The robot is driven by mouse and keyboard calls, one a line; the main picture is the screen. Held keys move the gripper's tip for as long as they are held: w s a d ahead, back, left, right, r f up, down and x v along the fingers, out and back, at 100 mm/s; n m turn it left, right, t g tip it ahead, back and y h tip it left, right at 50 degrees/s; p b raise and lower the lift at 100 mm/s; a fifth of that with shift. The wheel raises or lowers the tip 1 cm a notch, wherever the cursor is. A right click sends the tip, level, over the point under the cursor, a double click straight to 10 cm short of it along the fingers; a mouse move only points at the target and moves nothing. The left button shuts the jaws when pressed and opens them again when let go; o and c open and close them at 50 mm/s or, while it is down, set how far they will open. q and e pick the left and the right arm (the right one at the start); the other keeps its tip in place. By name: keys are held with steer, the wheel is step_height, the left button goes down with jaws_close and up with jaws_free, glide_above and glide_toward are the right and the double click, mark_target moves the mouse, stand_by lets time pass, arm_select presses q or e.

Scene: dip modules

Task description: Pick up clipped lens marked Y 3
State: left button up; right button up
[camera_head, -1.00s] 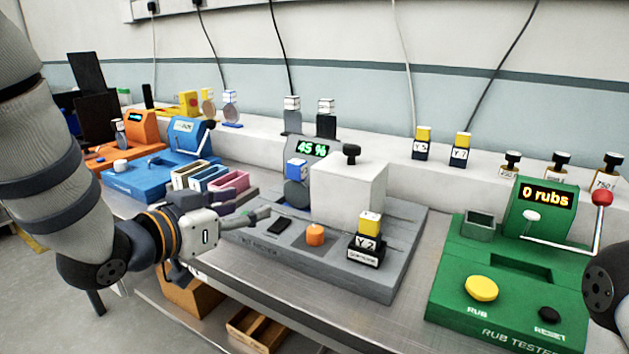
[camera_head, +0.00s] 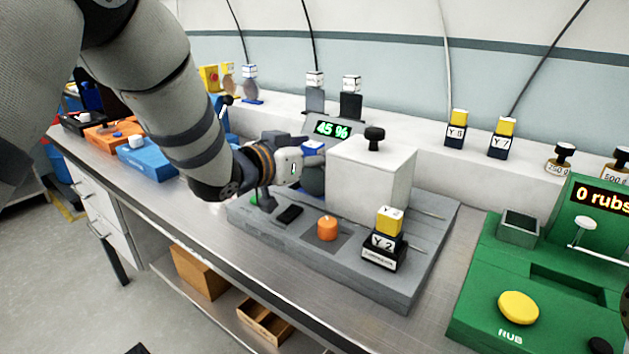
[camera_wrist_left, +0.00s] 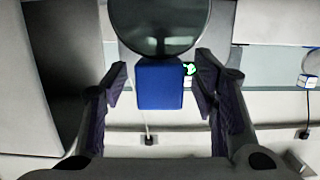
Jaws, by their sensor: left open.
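The clipped lens stands at the grey tester, a blue clip (camera_head: 313,148) above a dark round lens (camera_head: 313,180); its marking is not readable. In the head view my left gripper (camera_head: 302,163) is right at the clip and partly covers it; its fingertips are hard to make out. In the left wrist view the blue clip (camera_wrist_left: 160,88) sits between the two open fingers of the left gripper (camera_wrist_left: 160,80), with a narrow gap on each side. The round lens (camera_wrist_left: 160,25) shows above it there. My right gripper is not in view.
A white box with a black knob (camera_head: 370,165) stands close right of the gripper. An orange cylinder (camera_head: 327,228) and a yellow-topped clip marked Y 2 (camera_head: 384,240) are on the grey base (camera_head: 400,285). The green rub tester (camera_head: 480,270) is further right.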

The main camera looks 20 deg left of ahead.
arm_select(q)
steer(key=shift+r, duration=0.2)
steer(key=shift+c, duration=0.5)
jaws_close()
